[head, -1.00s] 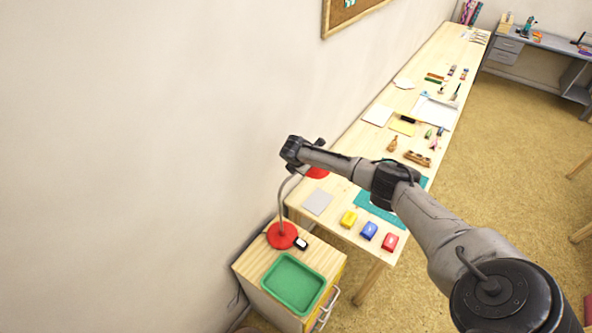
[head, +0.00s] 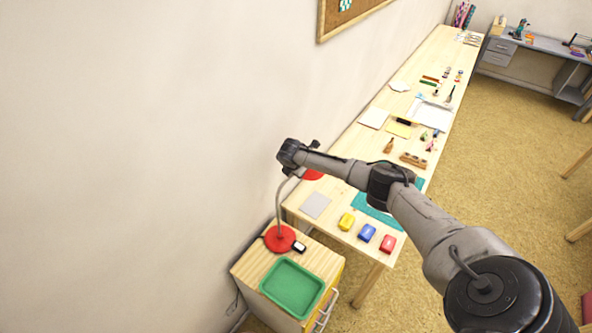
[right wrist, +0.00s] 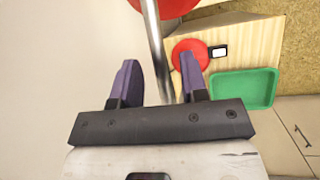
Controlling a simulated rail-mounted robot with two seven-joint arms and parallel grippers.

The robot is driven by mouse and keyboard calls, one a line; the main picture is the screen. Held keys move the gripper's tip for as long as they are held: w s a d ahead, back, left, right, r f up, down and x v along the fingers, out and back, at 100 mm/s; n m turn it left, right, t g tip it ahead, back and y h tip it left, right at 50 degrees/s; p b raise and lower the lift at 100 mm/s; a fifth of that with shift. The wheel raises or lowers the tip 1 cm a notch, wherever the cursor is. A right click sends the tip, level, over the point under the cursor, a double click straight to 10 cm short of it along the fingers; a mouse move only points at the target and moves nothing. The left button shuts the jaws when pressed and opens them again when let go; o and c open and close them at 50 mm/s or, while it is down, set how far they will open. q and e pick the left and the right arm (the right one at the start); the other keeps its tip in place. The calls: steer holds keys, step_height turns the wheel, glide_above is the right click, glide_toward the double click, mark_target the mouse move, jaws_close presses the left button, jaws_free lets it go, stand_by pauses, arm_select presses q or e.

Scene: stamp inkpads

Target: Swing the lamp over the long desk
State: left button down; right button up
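The lamp has a round red base (head: 279,238) on the small wooden cabinet (head: 248,266), a grey bent stem (head: 279,205) and a red shade (head: 313,174). The shade is partly hidden by my right arm and appears against the near left end of the long desk (head: 349,163). My right gripper (head: 292,153) is at the upper stem. In the right wrist view, its purple fingers (right wrist: 158,62) are apart, with the stem (right wrist: 154,35) visible between them; contact is not visible. The red base (right wrist: 190,55) lies beyond. My left gripper is not in view.
A green tray (head: 292,287) sits on the cabinet beside a small black-and-white item (head: 299,247). Yellow (head: 346,221), blue (head: 367,232) and red (head: 388,243) inkpads line the desk's near end. The wall runs close along the left.

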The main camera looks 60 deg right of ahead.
steer(key=shift+r, duration=0.25)
steer(key=b+v, duration=0.1)
steer(key=v, duration=1.2)
steer(key=shift+a+r, duration=0.1)
stand_by(0.4)
